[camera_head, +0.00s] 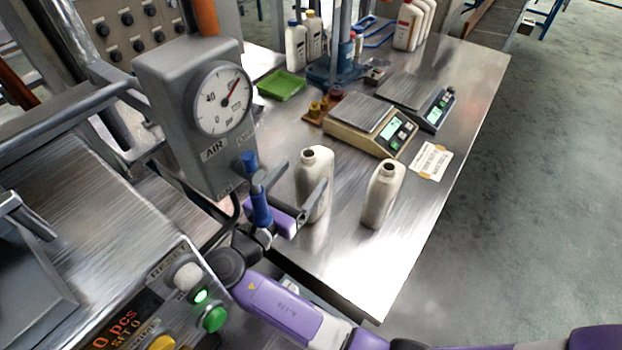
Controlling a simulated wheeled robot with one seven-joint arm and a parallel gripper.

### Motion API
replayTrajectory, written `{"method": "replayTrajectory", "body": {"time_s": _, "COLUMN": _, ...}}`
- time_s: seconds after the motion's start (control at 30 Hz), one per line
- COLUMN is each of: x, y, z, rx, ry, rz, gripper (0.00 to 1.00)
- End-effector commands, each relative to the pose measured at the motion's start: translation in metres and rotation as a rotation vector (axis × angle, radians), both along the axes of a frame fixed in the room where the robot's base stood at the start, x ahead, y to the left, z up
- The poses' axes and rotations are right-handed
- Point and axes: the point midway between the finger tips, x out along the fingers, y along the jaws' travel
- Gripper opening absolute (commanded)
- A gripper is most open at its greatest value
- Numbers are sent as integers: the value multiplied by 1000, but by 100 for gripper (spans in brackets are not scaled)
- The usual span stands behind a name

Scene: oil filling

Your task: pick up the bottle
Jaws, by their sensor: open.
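Two open-necked pale bottles stand upright on the steel table. The left bottle (318,163) is right at my gripper; the right bottle (382,196) stands apart from it, nearer the table's right edge. My gripper (306,173) is open, its purple body low and left of the left bottle. One finger shows just left of this bottle, and the other crosses in front of its lower part. The bottle looks to be between the fingertips or just beyond them; I cannot tell whether they touch it.
A pressure gauge box (198,110) and a button panel (165,300) stand close on the left. Two scales (372,122) sit behind the bottles. A green tray (282,85) and more bottles (297,45) are farther back. Open floor lies right of the table (350,275).

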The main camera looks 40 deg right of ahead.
Motion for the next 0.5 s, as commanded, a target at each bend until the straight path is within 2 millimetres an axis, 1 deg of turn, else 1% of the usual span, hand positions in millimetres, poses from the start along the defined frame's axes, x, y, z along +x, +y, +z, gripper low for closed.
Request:
{"method": "replayTrajectory", "body": {"time_s": 0.03, "x": 1, "y": -6, "z": 1, "rx": 0, "ry": 1, "rz": -1, "gripper": 82}}
{"method": "replayTrajectory", "body": {"time_s": 0.17, "x": 4, "y": -18, "z": -1, "rx": -1, "ry": 2, "rz": -2, "gripper": 82}}
{"method": "replayTrajectory", "body": {"time_s": 0.4, "x": 12, "y": -50, "z": -6, "rx": 1, "ry": 1, "rz": -2, "gripper": 82}}
{"method": "replayTrajectory", "body": {"time_s": 0.5, "x": 14, "y": -57, "z": -6, "rx": 2, "ry": 1, "rz": -1, "gripper": 82}}
